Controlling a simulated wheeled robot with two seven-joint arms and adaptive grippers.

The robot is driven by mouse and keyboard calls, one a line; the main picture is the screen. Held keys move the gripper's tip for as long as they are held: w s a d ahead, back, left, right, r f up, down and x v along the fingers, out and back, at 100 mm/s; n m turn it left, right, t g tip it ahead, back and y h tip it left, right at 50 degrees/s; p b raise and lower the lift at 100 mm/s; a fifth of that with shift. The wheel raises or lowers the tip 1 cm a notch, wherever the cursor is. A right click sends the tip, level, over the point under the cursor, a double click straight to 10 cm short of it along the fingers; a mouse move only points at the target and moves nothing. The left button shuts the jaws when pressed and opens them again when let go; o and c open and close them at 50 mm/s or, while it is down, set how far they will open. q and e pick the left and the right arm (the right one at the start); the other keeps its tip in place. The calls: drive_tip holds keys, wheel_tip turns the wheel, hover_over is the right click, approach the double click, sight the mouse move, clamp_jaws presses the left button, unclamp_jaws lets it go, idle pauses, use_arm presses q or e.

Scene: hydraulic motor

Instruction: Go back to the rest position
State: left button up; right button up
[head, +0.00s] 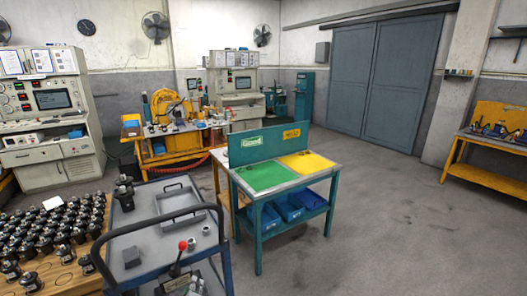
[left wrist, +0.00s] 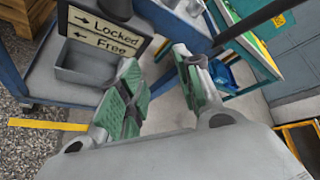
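My left gripper (left wrist: 157,62) shows in the left wrist view, with green-padded fingers spread apart and nothing between them. It hangs in the air close to the blue-framed trolley (head: 150,245). A plate marked "Locked" and "Free" (left wrist: 105,32) is up and left of the fingers in that view. I cannot make out the left gripper clearly in the head view. My right gripper is in neither view.
A lever with a red knob (head: 182,246) stands at the trolley's near end. Several black motors (head: 45,235) cover a wooden pallet at left. A teal table with green (head: 264,176) and yellow (head: 306,162) mats stands beyond. Open floor (head: 390,220) lies to the right.

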use_arm(q)
drive_tip(key=s+a+f+n+g+h, duration=0.1)
drive_tip(key=s+a+f+n+g, duration=0.1)
drive_tip(key=s+f+n, duration=0.65)
drive_tip(key=s+a+f+n+g, duration=0.1)
drive_tip(key=s+f+n+g, duration=0.3)
drive_tip(key=f, duration=0.8)
drive_tip(key=s+a+f+n+g+h, duration=0.1)
drive_tip(key=s+a+f+n, duration=0.1)
drive_tip(key=s+f+n, duration=0.5)
drive_tip(key=s+d+f+g, duration=0.1)
drive_tip(key=s+f, duration=0.4)
drive_tip(key=s, duration=0.7)
drive_tip(key=s+d+f+g, duration=0.2)
drive_tip(key=s+f, duration=0.2)
drive_tip(key=s, duration=0.8)
drive_tip(key=s+d+f+n+g, duration=0.1)
drive_tip(key=s+f, duration=0.4)
drive_tip(key=s, duration=0.7)
drive_tip(key=shift+d+f+g+h, duration=0.35)
drive_tip(key=shift+d+g+h, duration=0.05)
drive_tip(key=shift+d+g, duration=0.35)
